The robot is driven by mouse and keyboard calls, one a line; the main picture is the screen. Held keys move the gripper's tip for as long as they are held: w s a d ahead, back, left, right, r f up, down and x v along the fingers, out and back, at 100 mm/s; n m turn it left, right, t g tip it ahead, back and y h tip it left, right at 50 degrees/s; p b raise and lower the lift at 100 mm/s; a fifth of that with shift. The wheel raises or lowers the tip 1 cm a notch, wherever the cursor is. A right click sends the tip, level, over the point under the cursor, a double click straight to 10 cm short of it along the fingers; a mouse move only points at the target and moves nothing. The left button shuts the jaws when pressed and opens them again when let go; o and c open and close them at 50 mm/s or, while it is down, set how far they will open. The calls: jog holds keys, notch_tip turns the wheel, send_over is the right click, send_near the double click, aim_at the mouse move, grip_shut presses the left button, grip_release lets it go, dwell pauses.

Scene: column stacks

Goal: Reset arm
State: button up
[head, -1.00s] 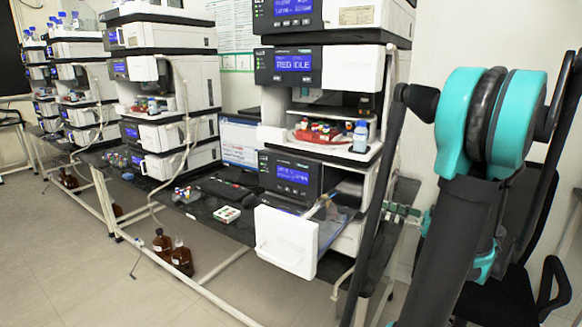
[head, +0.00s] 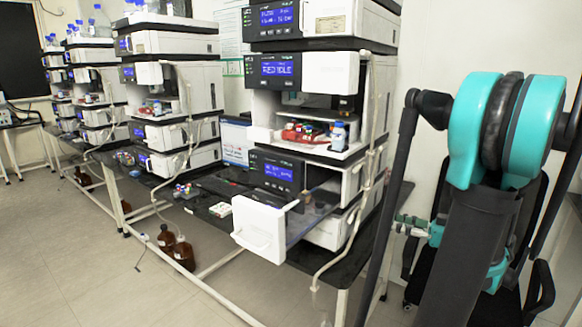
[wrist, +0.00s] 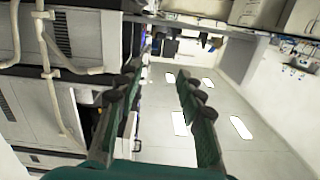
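My arm, with teal joint housings and a dark link, fills the right of the head view.
The nearest instrument stack (head: 328,16) stands on a dark bench, with a white drawer (head: 259,229) pulled out at its lower front. A red tray of vials (head: 305,134) sits in its open bay. Brown bottles (head: 183,254) stand on the floor. Floor at lower left is clear.

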jog(key=s+a+f+m+g+h, duration=0.3)
jog(key=a+f+m+g+h, duration=0.2)
jog(key=a+f, duration=0.6)
jog(key=s+d+f+m+h, duration=0.1)
jog(key=s+f+m+h, duration=0.4)
jog(key=s+f+h, duration=0.2)
jog(key=shift+s+d+f+g+h, duration=0.3)
jog(key=shift+s+f+g+h, duration=0.1)
jog(key=shift+f+h, duration=0.75)
jog(key=shift+a, duration=0.1)
